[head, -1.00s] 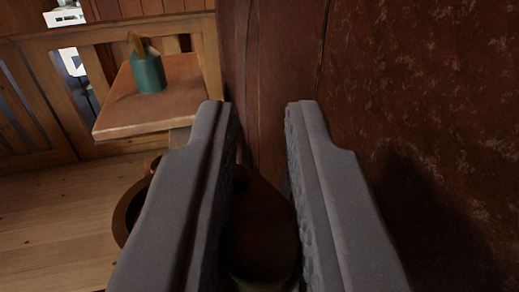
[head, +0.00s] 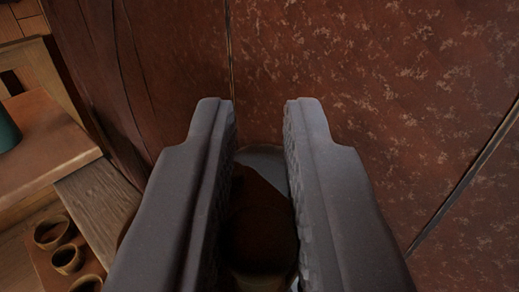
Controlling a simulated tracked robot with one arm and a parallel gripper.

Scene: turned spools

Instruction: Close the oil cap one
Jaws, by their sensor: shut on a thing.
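My gripper (head: 260,105) fills the middle of the view, its two grey fingers pointing up the picture. It is shut on a dark brown rounded thing (head: 262,228) that sits low between the fingers. This thing is in deep shade, so I cannot tell whether it is the oil cap. A pale grey rounded surface (head: 262,156) shows just beyond it, between the fingers. Most of that surface is hidden by the fingers and the dark thing. No other thing that I can name as the oil cap is visible.
A mottled reddish-brown wall (head: 400,90) with dark seams stands close ahead and to the right. A wooden table (head: 50,150) at the left bears a green pot (head: 6,130), cut off by the picture edge. Several small brown bowls (head: 68,258) are at lower left.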

